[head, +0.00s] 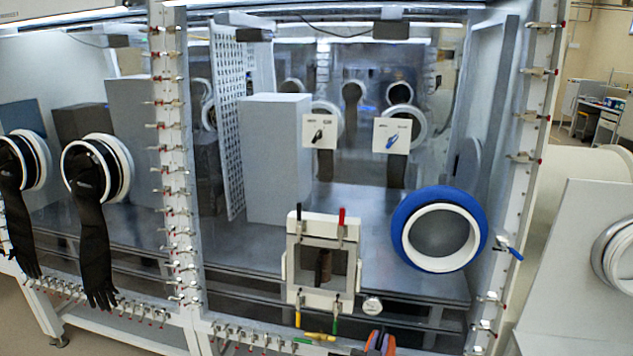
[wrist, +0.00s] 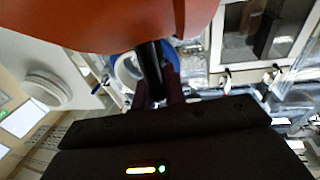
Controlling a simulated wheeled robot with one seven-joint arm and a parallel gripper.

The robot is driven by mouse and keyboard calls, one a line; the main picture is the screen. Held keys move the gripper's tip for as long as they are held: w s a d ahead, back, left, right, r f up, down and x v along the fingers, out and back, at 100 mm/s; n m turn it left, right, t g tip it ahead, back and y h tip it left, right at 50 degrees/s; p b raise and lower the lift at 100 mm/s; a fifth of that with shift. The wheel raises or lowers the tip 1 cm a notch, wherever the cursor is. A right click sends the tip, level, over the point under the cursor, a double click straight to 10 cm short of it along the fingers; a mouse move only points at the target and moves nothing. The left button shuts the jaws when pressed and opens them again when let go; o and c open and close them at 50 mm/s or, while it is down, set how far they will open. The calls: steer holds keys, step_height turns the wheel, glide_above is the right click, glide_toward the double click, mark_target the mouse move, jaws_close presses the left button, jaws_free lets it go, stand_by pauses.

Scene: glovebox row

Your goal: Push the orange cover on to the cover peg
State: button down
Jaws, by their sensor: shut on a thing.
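The orange cover (wrist: 120,22) fills the top of the wrist view, close to the camera. My gripper (wrist: 160,72) is shut on it, with dark fingers reaching up to its lower edge. In the head view a small part of the orange cover (head: 373,339) shows at the bottom edge, beside my gripper (head: 384,344), low in front of the glovebox. The cover's far side and the grip itself are mostly hidden. I cannot pick out the cover peg with certainty in either view.
A white-framed hatch (head: 293,262) with coloured clamp handles stands left of and above my gripper. A round silver fitting (head: 371,305) sits just above it. A blue-ringed port (head: 481,230) is up to the right. Black gloves (head: 97,255) hang at the left.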

steer(key=f+n+y, duration=0.1)
steer(key=f, duration=0.1)
steer(key=f+n+y, duration=0.1)
steer(key=f, duration=0.1)
steer(key=f+t+y, duration=0.1)
steer(key=f+y, duration=0.1)
steer(key=shift+a+f+n, duration=0.3)
steer(key=shift+a+n, duration=0.1)
steer(key=s+f+y, duration=0.1)
steer(key=f, duration=0.1)
steer(key=s+f+n+y, duration=0.1)
steer(key=s, duration=0.1)
steer(key=shift+s+d+f+n+y, duration=0.2)
steer(key=shift+f+n+y, duration=0.1)
steer(key=shift+f+y, duration=0.1)
steer(key=s+f, duration=0.4)
steer(key=f, duration=0.1)
steer(key=shift+s+f, duration=0.15)
